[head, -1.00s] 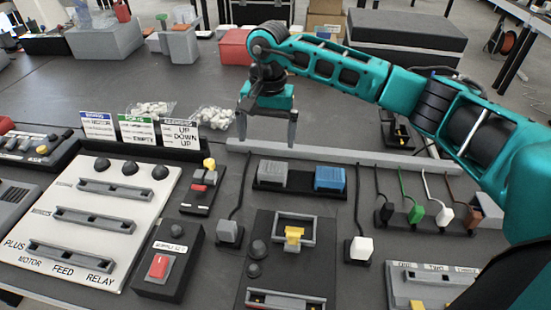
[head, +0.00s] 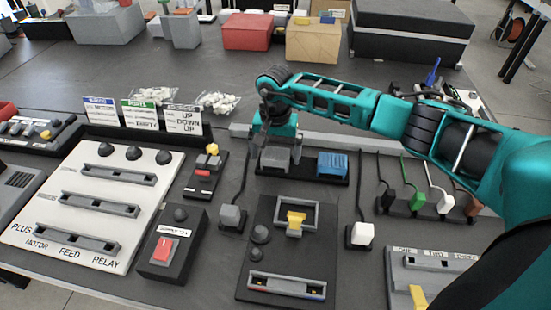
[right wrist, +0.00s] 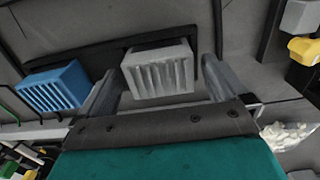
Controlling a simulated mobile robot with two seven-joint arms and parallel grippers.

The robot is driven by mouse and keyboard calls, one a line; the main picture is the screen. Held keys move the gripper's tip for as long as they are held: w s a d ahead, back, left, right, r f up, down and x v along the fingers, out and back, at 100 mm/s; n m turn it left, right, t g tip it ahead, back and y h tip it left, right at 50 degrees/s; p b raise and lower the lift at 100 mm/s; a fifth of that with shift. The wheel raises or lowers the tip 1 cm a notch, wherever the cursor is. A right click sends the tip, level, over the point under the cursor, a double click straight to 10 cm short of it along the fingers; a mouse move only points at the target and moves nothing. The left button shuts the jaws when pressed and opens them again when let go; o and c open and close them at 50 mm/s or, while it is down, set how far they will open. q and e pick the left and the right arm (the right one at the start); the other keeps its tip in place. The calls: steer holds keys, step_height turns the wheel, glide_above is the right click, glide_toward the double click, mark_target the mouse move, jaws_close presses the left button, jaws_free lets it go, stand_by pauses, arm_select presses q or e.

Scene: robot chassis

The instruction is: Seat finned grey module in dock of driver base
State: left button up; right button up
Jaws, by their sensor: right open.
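The finned grey module (head: 275,160) sits in a black tray (head: 304,178) beside a finned blue module (head: 332,165). It also shows in the right wrist view (right wrist: 158,72), with its ribbed face toward the camera. My right gripper (head: 277,150) is open above the grey module, with one finger toward each side of it. In the right wrist view the fingers look apart from it. The black driver base (head: 268,262) stands nearer the front, with a square grey-framed dock (head: 313,215) holding a yellow part (head: 296,220). My left gripper is not in view.
Cabled plugs, including a grey one (head: 232,217) and a white one (head: 361,235), flank the driver base. A white panel (head: 60,215) and a box with a red switch (head: 165,250) lie left. A grey rail (head: 345,141) runs behind the tray.

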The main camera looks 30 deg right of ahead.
steer(key=shift+f, duration=0.4)
steer(key=shift+c, duration=0.2)
steer(key=c, duration=1)
steer(key=shift+c, duration=0.3)
steer(key=shift+r, duration=0.2)
